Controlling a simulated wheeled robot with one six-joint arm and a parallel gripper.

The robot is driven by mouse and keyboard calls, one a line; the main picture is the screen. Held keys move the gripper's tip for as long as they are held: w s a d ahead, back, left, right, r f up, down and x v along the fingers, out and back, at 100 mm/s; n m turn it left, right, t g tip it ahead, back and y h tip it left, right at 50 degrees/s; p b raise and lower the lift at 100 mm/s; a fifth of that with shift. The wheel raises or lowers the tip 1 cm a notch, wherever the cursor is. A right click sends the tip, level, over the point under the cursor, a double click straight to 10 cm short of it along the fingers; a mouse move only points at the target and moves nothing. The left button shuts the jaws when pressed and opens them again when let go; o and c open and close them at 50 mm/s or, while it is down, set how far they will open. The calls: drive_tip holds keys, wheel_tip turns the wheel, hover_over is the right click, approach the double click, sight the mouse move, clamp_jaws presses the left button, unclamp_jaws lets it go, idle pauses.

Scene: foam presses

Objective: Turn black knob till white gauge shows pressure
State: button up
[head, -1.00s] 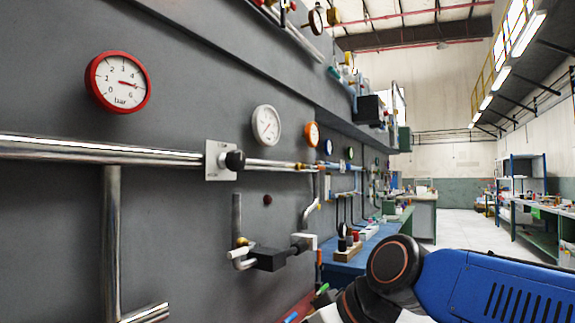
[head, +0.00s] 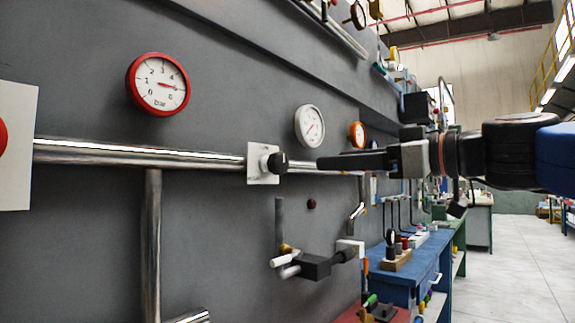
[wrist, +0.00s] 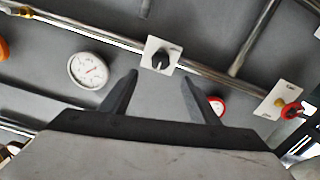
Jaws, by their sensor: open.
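The black knob (head: 277,162) sits on a square white plate (head: 257,176) on the grey wall panel, on a steel pipe. The knob also shows in the wrist view (wrist: 160,60), ahead of and between my fingers. The white gauge (head: 310,127) hangs above and right of the knob; in the wrist view the gauge (wrist: 88,70) is left of my fingers. Its thin red needle is visible, but I cannot read its value. My gripper (head: 322,163) is raised at knob height, to the right of the knob and apart from it. Its fingers (wrist: 158,84) are spread and empty.
A red-rimmed gauge (head: 158,84) hangs left, its needle between marks. Steel pipes (head: 140,155) run along the wall. A black valve block with white fittings (head: 312,266) sticks out below the knob. A blue workbench (head: 395,280) stands to the right; floor beyond it is clear.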

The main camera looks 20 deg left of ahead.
sight(284, 164)
drive_tip(key=x, duration=1.5)
drive_tip(key=c, duration=1)
